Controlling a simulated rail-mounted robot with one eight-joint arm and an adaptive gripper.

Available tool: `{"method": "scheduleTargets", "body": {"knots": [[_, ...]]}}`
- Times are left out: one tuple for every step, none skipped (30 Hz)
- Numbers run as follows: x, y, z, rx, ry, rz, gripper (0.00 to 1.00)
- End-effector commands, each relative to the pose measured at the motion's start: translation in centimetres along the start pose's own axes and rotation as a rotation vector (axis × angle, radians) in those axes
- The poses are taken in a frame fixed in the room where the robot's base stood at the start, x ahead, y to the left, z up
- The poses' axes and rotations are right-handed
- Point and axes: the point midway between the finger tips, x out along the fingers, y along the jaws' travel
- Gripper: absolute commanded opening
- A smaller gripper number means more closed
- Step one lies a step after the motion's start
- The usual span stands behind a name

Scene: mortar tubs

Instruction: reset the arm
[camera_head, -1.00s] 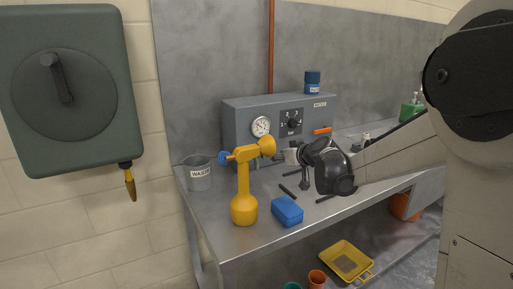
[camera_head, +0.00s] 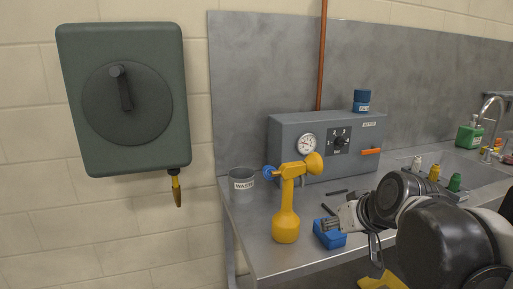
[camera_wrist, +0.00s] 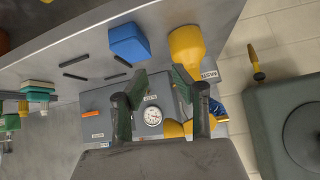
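My arm reaches in from the right in the head view, with my gripper (camera_head: 335,222) above the steel bench near a blue block (camera_head: 331,240). In the wrist view my gripper's two dark green fingers (camera_wrist: 155,82) stand apart with nothing held between them. The blue block (camera_wrist: 129,43) and the yellow bottle (camera_wrist: 186,52) show beyond the fingertips there. In the head view the yellow bottle (camera_head: 286,226) stands upright to the left of my gripper.
The bench (camera_head: 265,262) holds a grey box with a gauge (camera_head: 287,130), a waste cup (camera_head: 242,184), black rods and small bottles (camera_head: 454,182). A sink and tap (camera_head: 491,108) are at right. A green wall unit (camera_head: 124,100) hangs at left.

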Motion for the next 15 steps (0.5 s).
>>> {"method": "scheduleTargets", "body": {"knots": [[-0.9,-0.3,1.5,0.006,-0.017,0.011,0.26],[-1.4,-0.5,2.4,0.012,-0.028,0.019,0.26],[-2.0,-0.6,3.6,0.02,-0.042,0.031,0.26],[-2.5,-0.6,4.4,0.026,-0.053,0.04,0.26],[-2.9,-0.7,5.3,0.032,-0.062,0.049,0.26],[-3.4,-0.7,6.4,0.04,-0.074,0.062,0.26],[-3.8,-0.7,7.2,0.046,-0.084,0.071,0.26],[-4.1,-0.7,7.9,0.051,-0.092,0.079,0.26],[-4.5,-0.7,8.9,0.057,-0.101,0.091,0.26],[-4.7,-0.7,9.5,0.062,-0.107,0.098,0.26],[-5.0,-0.7,10.1,0.066,-0.113,0.106,0.26],[-5.3,-0.7,10.9,0.072,-0.121,0.116,0.26],[-5.5,-0.6,11.5,0.077,-0.127,0.123,0.26],[-5.7,-0.6,12.0,0.08,-0.132,0.131,0.26],[-5.9,-0.5,12.7,0.086,-0.137,0.14,0.26]]}}
